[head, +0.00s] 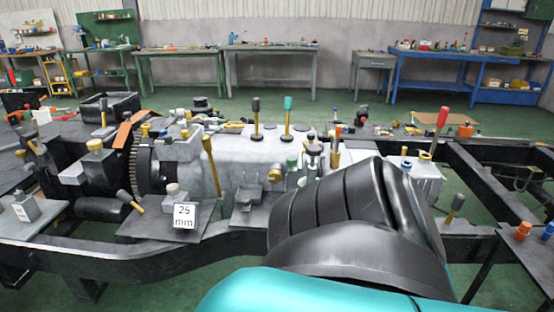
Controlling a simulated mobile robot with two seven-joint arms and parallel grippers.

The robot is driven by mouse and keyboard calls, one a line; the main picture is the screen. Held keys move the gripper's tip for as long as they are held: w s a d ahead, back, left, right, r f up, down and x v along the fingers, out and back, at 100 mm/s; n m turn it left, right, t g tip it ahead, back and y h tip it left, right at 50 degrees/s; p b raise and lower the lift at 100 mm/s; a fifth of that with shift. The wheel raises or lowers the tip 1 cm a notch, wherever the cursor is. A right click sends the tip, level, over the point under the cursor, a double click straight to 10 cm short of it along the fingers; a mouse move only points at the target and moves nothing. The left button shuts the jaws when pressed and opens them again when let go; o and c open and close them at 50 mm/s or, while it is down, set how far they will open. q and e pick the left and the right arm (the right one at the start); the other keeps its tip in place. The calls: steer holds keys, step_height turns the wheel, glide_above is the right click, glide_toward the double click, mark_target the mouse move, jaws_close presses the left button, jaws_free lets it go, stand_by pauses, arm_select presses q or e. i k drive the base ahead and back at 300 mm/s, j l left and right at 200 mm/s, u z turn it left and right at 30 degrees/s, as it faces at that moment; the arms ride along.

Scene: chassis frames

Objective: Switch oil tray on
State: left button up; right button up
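A grey engine and gearbox block (235,155) lies along the black chassis frame (150,250). I cannot tell for sure which part is the oil tray. Flat grey plates lie at the block's near side, one behind the "25 mm" sign (185,216) and another plate (243,217) to its right. Levers stand on and around the block, one with a dark knob (256,106) and one with a teal knob (288,104). A large black and teal part, which looks like my own arm, covers the near right of the block. Neither gripper shows.
A red-handled lever (440,120) tilts at the right. A small dark stand (510,245) with orange and blue pieces is at the right edge. A black open box (108,106) sits at the left. Green (180,54) and blue (440,56) workbenches line the back wall, with open floor before them.

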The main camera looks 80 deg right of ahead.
mark_target(248, 195)
steer(key=z, duration=2.2)
